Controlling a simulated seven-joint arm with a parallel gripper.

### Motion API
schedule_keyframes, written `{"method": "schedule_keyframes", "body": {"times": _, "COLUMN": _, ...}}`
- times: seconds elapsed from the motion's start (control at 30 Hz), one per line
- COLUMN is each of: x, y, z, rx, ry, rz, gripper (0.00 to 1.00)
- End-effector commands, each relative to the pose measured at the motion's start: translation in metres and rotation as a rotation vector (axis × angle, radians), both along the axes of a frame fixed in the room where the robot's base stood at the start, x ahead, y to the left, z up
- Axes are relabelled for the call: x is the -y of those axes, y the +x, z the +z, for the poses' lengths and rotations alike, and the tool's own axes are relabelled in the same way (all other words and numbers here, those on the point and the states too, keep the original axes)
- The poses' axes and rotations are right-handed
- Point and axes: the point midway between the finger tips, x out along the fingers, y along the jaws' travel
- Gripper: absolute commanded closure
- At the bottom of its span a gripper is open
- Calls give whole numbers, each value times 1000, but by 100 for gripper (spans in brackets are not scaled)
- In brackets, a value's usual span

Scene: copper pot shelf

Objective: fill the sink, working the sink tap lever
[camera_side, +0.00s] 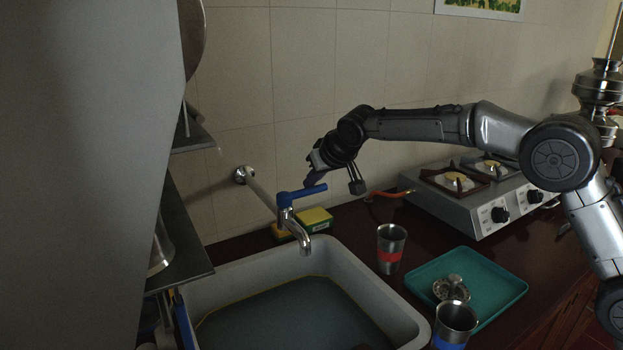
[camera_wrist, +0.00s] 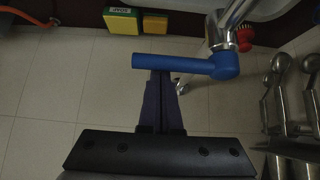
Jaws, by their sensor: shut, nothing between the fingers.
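The blue sink tap lever (camera_side: 300,195) sits on top of the chrome tap (camera_side: 294,228), which comes from the tiled wall and has its spout over the sink. My gripper (camera_side: 310,181) is shut and empty, with its fingertips right at the lever. In the wrist view the shut fingertips (camera_wrist: 160,77) meet the edge of the blue lever (camera_wrist: 182,66) near its free end; I cannot tell whether they touch. The grey sink (camera_side: 367,281) has a dark bluish surface inside that looks like water. No stream shows at the spout.
A green-and-yellow sponge pack (camera_side: 315,220) lies behind the tap. A steel cup with a red band (camera_side: 391,248), a teal tray (camera_side: 490,277) and a blue-banded cup (camera_side: 454,325) stand right of the sink. A gas stove (camera_side: 470,205) is farther right. Dark shelves (camera_side: 178,245) are left.

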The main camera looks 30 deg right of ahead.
Motion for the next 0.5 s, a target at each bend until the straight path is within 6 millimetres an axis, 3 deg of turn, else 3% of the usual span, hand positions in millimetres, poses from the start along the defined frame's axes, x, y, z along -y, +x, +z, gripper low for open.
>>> {"method": "schedule_keyframes", "body": {"times": 0.5, "x": -2, "y": -25, "z": 0, "rx": -1, "ry": 0, "rz": 0, "gripper": 100}}
